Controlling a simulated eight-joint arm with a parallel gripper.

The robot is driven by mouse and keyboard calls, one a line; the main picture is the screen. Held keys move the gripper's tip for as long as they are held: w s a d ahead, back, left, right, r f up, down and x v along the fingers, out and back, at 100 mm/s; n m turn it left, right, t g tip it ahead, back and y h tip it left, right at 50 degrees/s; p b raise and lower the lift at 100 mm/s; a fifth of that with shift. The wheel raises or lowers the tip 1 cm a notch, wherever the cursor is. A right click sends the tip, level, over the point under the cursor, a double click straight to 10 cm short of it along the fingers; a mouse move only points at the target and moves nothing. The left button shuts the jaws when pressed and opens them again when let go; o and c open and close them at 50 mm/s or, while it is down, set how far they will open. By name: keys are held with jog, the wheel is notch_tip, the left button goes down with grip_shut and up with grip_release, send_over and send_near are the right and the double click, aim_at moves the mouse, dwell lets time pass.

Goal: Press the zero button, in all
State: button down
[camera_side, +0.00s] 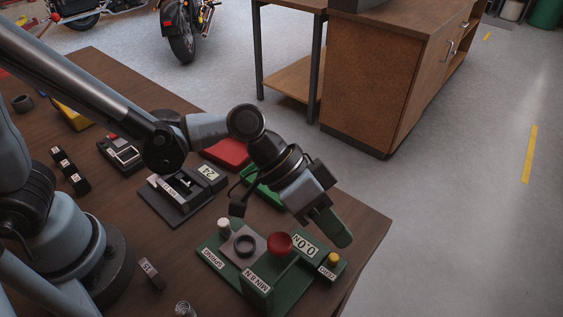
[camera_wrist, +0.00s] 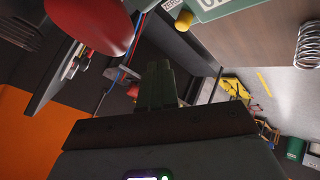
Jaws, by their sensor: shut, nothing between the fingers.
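The zero button is a yellow cap (camera_side: 333,258) beside a small white label at the right end of a green tester board (camera_side: 222,265). It also shows in the wrist view as a yellow button (camera_wrist: 184,20) next to a label that reads ZERO, at the top. A display (camera_side: 305,246) next to it appears to read 0.0 N. My gripper (camera_side: 345,240) has its green fingers shut and empty. In the side view they hang over the board's right end, close to the yellow button and apparently above it. The shut fingers (camera_wrist: 157,68) also show in the wrist view.
A red ball knob (camera_side: 280,244), a grey block with a dark ring (camera_side: 244,246) and a white peg (camera_side: 223,226) stand on the board. A coil spring (camera_side: 183,308) stands left of it. A device marked 24 (camera_side: 208,175) lies behind. The table edge is just right of the board.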

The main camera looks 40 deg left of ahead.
jog(key=shift+r, duration=1.1)
jog(key=a+r+n+t+y, duration=0.1)
jog(key=a+n+t+y, duration=0.1)
jog(key=a, duration=1.3)
jog(key=a+r+n+t+y, duration=0.2)
jog(key=a+y, duration=0.5)
jog(key=a, duration=0.8)
jog(key=n+t, duration=0.1)
jog(key=n, duration=0.1)
jog(key=shift+w+r+n, duration=0.15)
jog(key=shift+n, duration=0.15)
